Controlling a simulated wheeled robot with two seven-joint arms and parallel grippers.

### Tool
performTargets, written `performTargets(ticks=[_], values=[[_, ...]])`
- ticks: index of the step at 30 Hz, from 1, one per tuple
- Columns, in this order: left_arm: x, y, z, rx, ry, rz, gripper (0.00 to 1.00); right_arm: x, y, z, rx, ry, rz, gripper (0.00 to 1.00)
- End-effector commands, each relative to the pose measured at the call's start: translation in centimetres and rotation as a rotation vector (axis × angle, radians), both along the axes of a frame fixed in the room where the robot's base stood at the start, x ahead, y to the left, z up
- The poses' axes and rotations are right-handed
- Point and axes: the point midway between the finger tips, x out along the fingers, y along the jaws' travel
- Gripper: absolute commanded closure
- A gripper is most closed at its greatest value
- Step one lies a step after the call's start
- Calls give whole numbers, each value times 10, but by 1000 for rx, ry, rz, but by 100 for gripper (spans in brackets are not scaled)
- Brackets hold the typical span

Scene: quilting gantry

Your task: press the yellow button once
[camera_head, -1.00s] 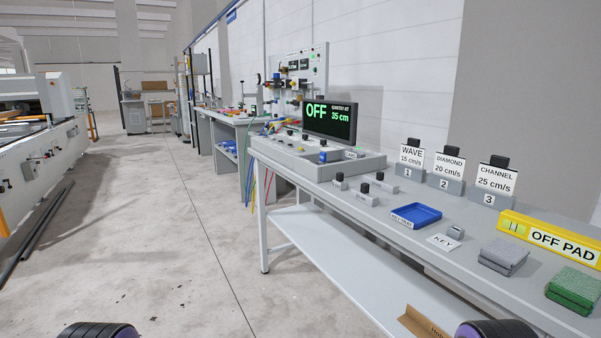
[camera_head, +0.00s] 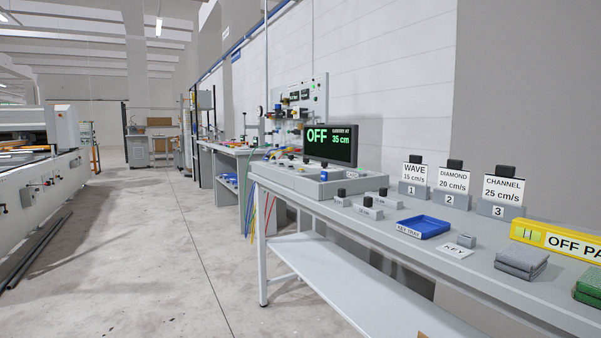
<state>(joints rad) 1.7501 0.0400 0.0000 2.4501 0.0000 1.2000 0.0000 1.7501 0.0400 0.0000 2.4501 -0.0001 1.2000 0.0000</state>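I cannot make out a yellow button clearly in the head view. The grey control console (camera_head: 285,178) stands on the far part of the long bench, with several small knobs or buttons on it, too small to tell their colours surely. A black screen (camera_head: 330,145) behind it reads OFF and 35 cm in green. A wall panel (camera_head: 318,92) farther back carries small coloured fittings, some yellowish. Neither of my grippers is in view.
The long grey bench (camera_head: 480,262) holds a blue key tray (camera_head: 424,226), numbered sign stands (camera_head: 450,200), grey cloths (camera_head: 521,259), green pads (camera_head: 588,285) and a yellow OFF PAD bar (camera_head: 560,238). A white machine (camera_head: 40,170) stands at left.

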Motion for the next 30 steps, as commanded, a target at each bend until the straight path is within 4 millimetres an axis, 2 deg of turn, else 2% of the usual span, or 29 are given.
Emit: performTargets(ticks=[1, 4, 30], values=[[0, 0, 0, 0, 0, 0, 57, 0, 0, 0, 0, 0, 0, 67], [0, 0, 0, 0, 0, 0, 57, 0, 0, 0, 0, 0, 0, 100], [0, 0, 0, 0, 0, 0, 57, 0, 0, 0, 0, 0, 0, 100]])
